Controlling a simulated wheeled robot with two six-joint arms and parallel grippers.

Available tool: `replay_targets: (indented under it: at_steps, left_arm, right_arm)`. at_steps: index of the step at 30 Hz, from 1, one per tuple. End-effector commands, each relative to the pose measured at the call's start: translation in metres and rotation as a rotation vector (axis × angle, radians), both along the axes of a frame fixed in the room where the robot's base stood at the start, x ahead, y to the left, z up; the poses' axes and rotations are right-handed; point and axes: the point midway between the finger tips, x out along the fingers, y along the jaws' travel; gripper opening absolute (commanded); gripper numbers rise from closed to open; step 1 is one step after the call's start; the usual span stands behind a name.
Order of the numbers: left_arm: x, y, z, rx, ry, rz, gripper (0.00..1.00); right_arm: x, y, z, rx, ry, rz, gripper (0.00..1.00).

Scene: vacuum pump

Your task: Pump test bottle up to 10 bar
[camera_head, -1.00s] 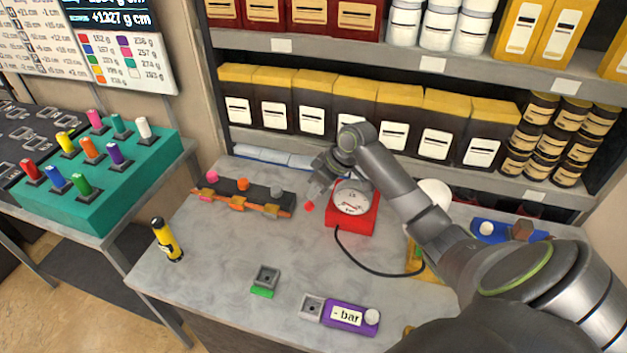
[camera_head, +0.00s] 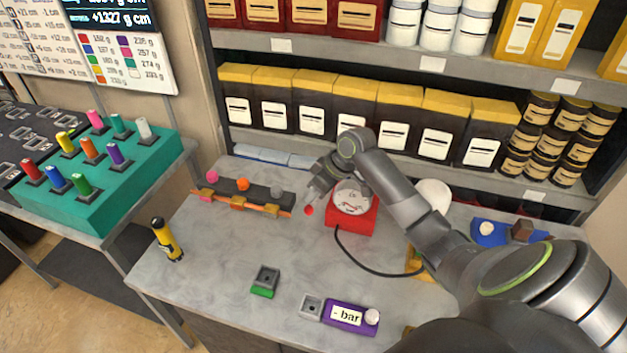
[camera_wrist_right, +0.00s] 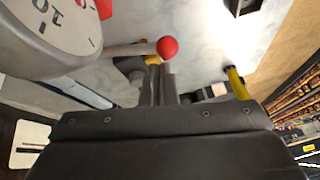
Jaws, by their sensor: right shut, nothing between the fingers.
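A red device with a round white dial (camera_head: 350,197) stands on the grey table. A lever ending in a red ball (camera_head: 309,210) sticks out at its left; the ball also shows in the right wrist view (camera_wrist_right: 167,47). My right gripper (camera_head: 315,194) is shut and empty beside the ball, with its fingertips close to the lever; I cannot tell if they touch it. A purple readout marked "- bar" (camera_head: 345,316) has a grey socket (camera_head: 311,307) at its left. My left gripper is out of view.
A green block with a grey socket (camera_head: 265,281) sits near the front. A black valve bar (camera_head: 244,193) with coloured knobs lies behind. A black hose (camera_head: 375,270) runs right from the red device. Several coloured bottles stand in a teal rack (camera_head: 88,222). Shelves fill the back.

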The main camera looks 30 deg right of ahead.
Motion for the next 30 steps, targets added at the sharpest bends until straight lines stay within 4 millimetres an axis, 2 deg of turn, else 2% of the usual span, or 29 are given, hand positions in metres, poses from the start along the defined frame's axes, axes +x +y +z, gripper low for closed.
replay_targets:
  at_steps: [30]
  left_arm:
    - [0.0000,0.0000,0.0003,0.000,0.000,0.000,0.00]
  right_arm:
    - [-0.0054,0.0063,-0.0098,0.001,0.000,0.000,0.00]
